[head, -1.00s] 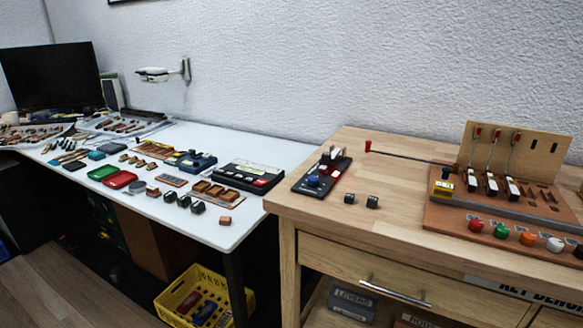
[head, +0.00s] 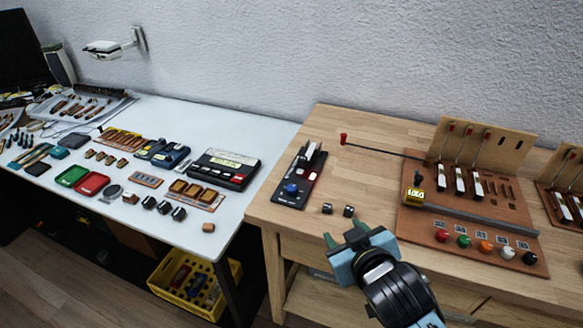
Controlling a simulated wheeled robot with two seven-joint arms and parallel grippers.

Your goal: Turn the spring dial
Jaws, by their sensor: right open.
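The wooden bench at right holds a brown piano action model (head: 470,225) with a row of coloured knobs: red (head: 441,235), green (head: 463,241), orange (head: 486,246), white (head: 507,251) and black (head: 529,257). A small black panel (head: 290,200) with a blue knob (head: 291,188) and a red light lies at the bench's left end. I cannot tell which of these knobs is the spring dial. My right gripper (head: 345,234) is open and empty at the bench's front edge, below two small dark blocks and left of the model. My left gripper is not in view.
A thin rod with a red end (head: 344,140) reaches left from the model. Two dark blocks (head: 327,208) (head: 348,211) lie near the front edge. A white table (head: 250,130) with trays and parts stands left, a yellow crate (head: 160,283) below.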

